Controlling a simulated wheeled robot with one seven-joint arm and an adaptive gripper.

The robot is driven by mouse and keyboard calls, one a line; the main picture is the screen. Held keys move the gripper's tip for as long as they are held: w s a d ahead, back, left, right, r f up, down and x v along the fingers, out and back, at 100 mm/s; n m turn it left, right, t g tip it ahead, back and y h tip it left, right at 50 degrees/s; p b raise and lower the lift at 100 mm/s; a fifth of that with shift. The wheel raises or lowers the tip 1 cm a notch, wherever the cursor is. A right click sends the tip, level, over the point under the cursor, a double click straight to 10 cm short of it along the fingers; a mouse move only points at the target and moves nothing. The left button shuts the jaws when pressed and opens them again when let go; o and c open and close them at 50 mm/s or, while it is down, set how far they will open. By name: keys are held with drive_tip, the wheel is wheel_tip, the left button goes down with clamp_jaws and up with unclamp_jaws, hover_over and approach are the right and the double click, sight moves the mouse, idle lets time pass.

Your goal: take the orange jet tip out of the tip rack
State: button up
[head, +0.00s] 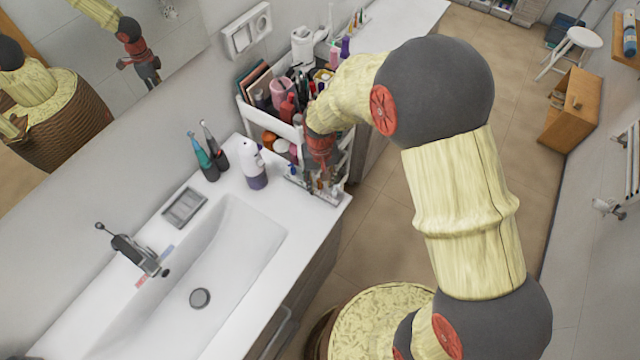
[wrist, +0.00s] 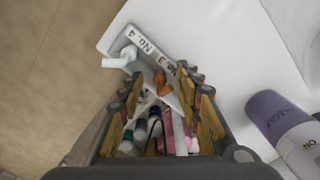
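The tip rack (wrist: 150,47) is a pale strip marked "No. 4" and "No. 3" in the wrist view. The small orange jet tip (wrist: 160,82) is upright by the "No. 3" label, between my fingertips, with gaps visible on both sides. My gripper (wrist: 160,90) is open, its fingers on either side of the orange tip; I cannot tell whether either touches it. A white tip (wrist: 120,60) stands at the "No. 4" end. In the head view my gripper (head: 320,155) points down at the counter corner beside the cart, and hides most of the rack.
The white cart (head: 262,118) is crowded with bottles and brushes. A white and purple bottle (head: 254,168) stands left of the rack; it also shows in the wrist view (wrist: 278,122). Two electric toothbrushes (head: 207,160) stand further left. The sink (head: 225,260) lies in front.

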drive_tip(key=shift+c, duration=0.5)
drive_tip(key=c, duration=0.7)
drive_tip(key=shift+r, duration=0.15)
